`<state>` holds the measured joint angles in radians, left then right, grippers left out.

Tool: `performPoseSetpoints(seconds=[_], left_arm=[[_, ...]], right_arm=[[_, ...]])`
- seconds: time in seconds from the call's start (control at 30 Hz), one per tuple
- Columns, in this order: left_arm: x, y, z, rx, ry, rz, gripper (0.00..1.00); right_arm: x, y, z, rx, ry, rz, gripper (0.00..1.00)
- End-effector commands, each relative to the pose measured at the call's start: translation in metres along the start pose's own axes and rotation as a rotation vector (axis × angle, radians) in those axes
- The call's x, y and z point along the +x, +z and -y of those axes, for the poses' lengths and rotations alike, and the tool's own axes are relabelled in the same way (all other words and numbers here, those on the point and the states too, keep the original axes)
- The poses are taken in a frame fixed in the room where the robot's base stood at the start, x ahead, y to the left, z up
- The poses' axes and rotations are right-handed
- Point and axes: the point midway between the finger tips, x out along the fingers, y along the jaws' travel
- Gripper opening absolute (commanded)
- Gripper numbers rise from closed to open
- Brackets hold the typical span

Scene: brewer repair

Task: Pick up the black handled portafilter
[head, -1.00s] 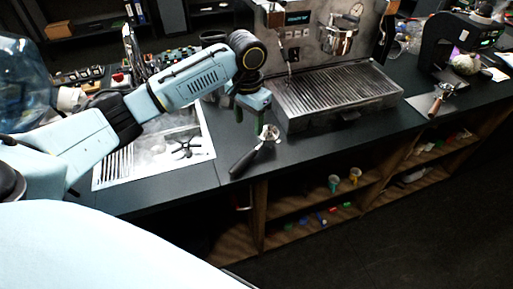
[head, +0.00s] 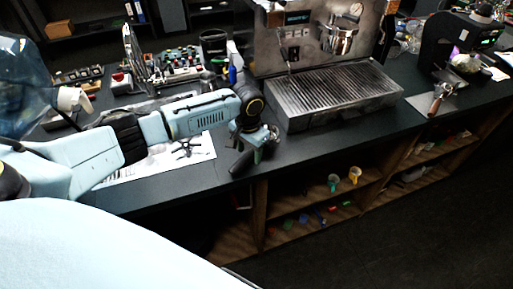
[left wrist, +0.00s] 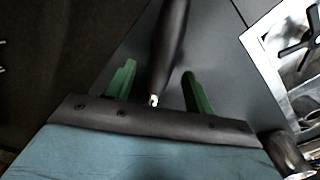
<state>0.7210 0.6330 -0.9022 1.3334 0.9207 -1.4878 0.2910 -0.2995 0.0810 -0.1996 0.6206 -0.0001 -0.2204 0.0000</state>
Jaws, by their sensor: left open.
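The black handled portafilter lies on the dark counter, with its black handle (head: 241,163) pointing toward the counter's front edge. My left gripper (head: 257,153) is down at the portafilter in the head view and hides most of its metal head. In the left wrist view the black handle (left wrist: 170,45) runs between the two green fingers of my left gripper (left wrist: 158,88). The fingers are open, with a gap showing on each side of the handle. My right gripper is not in view.
An espresso machine with a slatted drip tray (head: 335,92) stands right of my left gripper. A second portafilter with a brown handle (head: 434,106) lies farther right. The counter's front edge is close.

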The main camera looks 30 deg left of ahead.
Motion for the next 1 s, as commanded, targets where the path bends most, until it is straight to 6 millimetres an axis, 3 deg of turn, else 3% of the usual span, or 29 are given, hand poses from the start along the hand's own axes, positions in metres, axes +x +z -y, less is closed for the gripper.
performPoseSetpoints(seconds=[0.27,0.67,1.0], left_arm=[[0.0042,0.0,0.0,0.001,0.0,0.0,0.53],[0.0037,-0.0001,0.0,0.001,0.0,-0.001,0.01],[0.0026,-0.001,0.0001,0.0,0.0,-0.003,0.0]], right_arm=[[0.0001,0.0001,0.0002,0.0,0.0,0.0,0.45],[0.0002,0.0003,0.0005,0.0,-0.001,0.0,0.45],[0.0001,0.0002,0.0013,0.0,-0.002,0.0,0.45]])
